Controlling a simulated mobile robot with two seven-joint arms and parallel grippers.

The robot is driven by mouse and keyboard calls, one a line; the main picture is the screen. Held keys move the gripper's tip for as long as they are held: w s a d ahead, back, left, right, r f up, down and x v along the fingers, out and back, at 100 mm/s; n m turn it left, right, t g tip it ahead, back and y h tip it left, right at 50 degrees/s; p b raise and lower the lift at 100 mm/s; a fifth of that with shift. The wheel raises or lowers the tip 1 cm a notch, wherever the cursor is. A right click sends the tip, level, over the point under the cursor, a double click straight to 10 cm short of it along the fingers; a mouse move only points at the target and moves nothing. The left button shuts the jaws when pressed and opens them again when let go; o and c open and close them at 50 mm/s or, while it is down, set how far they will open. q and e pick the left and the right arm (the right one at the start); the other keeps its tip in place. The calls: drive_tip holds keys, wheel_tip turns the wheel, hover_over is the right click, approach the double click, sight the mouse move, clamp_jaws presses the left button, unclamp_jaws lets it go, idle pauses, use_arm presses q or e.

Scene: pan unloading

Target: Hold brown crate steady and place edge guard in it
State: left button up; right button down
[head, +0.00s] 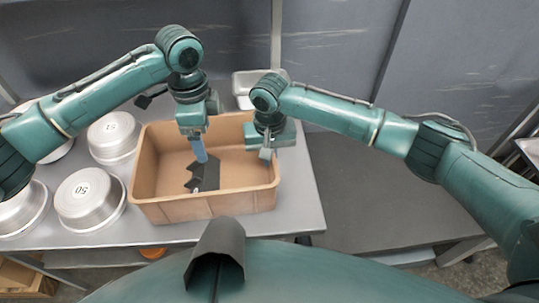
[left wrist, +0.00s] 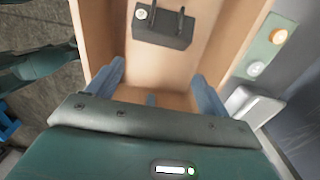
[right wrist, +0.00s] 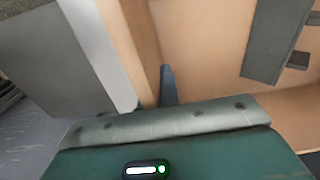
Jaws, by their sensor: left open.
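The brown crate (head: 160,209) stands on the metal table, open side up. The dark grey edge guard (head: 208,176) lies inside it, near the middle of its floor; it also shows in the left wrist view (left wrist: 165,30) with a round white label. My left gripper (head: 202,157) reaches down into the crate, above the edge guard. Its two blue fingers are apart with nothing between them in the left wrist view (left wrist: 157,82). My right gripper (head: 266,156) is at the crate's right wall, which runs between its fingers; the outer finger is mostly hidden in the right wrist view.
Several upturned metal pans (head: 90,198) stand left of the crate. A small pale metal tray (head: 246,82) is behind it. A grey wall closes off the back. A lower dark surface (head: 370,205) to the right is clear.

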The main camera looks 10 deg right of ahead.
use_arm(q)
wheel_tip(320, 180, up, 12)
idle(0.4)
drive_tip(key=shift+f, duration=0.1)
use_arm(e)
drive_tip(key=c, duration=1.6)
unclamp_jaws()
drive_tip(key=shift+o, duration=0.2)
wheel_tip(320, 180, up, 12)
